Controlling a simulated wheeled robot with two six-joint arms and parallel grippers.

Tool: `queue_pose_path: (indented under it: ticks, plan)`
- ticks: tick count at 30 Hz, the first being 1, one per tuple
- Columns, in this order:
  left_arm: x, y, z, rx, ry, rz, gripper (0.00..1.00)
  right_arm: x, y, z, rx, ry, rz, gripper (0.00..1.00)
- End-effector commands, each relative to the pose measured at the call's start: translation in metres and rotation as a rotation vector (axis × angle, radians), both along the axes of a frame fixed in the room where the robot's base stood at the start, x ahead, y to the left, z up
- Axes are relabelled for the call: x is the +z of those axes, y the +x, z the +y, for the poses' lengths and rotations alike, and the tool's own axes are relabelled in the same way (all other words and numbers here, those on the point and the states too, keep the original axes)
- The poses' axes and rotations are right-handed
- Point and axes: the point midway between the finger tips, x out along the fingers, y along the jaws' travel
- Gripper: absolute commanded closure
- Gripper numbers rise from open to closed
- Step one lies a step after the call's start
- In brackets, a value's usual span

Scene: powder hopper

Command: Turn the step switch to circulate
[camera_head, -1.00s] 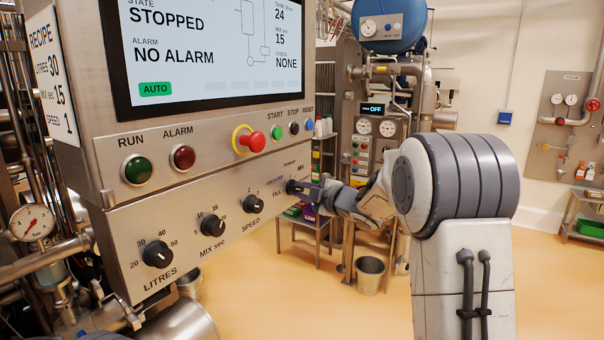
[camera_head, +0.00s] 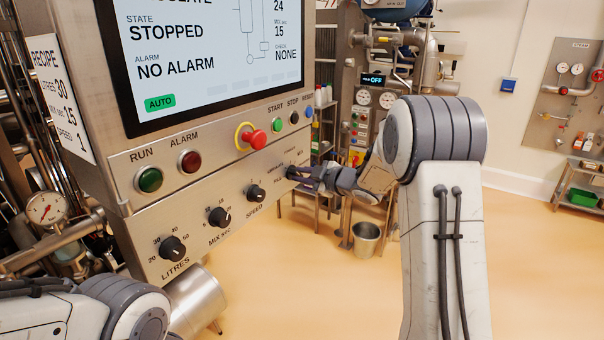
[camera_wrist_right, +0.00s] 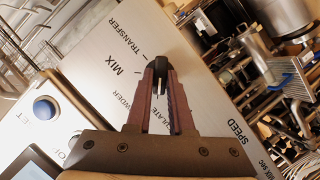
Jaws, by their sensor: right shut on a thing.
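The step switch is a black knob (camera_wrist_right: 160,68) at the right end of the control panel's lower row. My right gripper (camera_head: 293,172) reaches it from the right. In the right wrist view its two fingers (camera_wrist_right: 159,82) are closed around the knob from both sides. The labels TRANSFER, MIX and parts of POWDER and CIRCULATE show around it. The fingers cover some lettering, and I cannot tell exactly where the knob points. The screen (camera_head: 215,55) shows a cut-off word ending in "ULATE" at its top, with STOPPED, NO ALARM and AUTO. My left gripper is out of view.
The speed knob (camera_head: 256,193), mix knob (camera_head: 219,216) and litres knob (camera_head: 173,248) line the same panel. Above are the red stop button (camera_head: 256,139), green start button (camera_head: 276,125) and lamps. A bucket (camera_head: 366,238) stands on the open floor behind my right arm.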

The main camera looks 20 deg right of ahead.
Motion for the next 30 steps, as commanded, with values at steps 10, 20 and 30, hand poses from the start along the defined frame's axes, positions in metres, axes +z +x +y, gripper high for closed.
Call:
queue_pose_path:
  ticks: [10,20,30]
  plan:
    - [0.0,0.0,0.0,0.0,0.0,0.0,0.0,-0.001,0.0,0.0,0.0,-0.001,0.001,0.5]
    - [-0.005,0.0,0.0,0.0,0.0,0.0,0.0,0.002,-0.008,-0.004,-0.002,-0.001,-0.003,0.5]
    - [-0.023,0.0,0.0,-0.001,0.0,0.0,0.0,0.018,-0.067,-0.028,-0.004,-0.002,-0.002,0.5]
